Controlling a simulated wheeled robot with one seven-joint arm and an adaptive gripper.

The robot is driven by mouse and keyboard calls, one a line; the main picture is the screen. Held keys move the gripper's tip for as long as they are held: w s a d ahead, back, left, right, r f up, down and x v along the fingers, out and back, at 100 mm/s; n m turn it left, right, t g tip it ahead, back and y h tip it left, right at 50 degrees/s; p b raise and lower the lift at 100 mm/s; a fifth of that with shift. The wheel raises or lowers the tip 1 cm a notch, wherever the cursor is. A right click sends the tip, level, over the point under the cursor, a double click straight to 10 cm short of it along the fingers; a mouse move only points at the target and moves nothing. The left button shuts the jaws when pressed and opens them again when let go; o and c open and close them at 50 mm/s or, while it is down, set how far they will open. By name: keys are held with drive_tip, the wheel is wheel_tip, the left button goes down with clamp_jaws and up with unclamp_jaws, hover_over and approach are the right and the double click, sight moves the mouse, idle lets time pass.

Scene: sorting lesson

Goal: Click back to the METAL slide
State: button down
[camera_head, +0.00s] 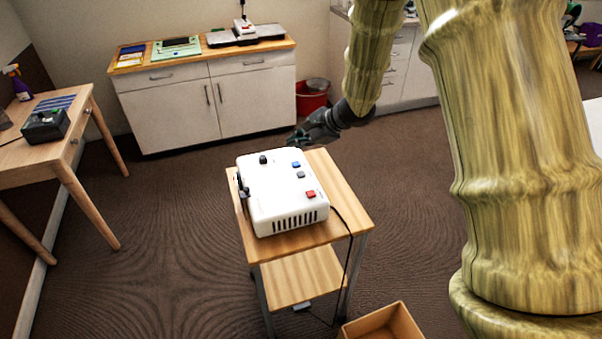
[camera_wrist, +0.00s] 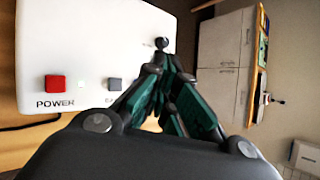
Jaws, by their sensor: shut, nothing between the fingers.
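A white projector-like box (camera_head: 268,186) sits on a small wooden stand. On its top are a red button (camera_head: 311,194), a grey button (camera_head: 301,175), a blue button (camera_head: 296,164) and a black knob (camera_head: 263,159). In the wrist view the red button (camera_wrist: 55,82) is labelled POWER, and the grey button (camera_wrist: 114,84) has a label partly hidden by my gripper. No slide picture is visible.
The wooden stand (camera_head: 340,203) has a lower shelf and a cable hanging at its right. An open box (camera_head: 385,325) is on the floor in front. A desk (camera_head: 38,150) stands left, a white cabinet (camera_head: 170,110) behind. Carpet between them is clear.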

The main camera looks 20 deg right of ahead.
drive_tip(key=f, duration=0.1)
drive_tip(key=b, duration=0.3)
hover_over(299, 175)
wheel_tip(299, 175, down, 6)
drive_tip(key=shift+d+r, duration=0.1)
drive_tip(key=shift+r, duration=0.05)
drive_tip(key=shift+f+b, duration=0.95)
drive_tip(key=shift+b, duration=0.2)
drive_tip(key=shift+f+b, duration=0.85)
drive_tip(key=shift+b, duration=0.6)
idle(1.3)
idle(0.4)
drive_tip(key=shift+r, duration=0.85)
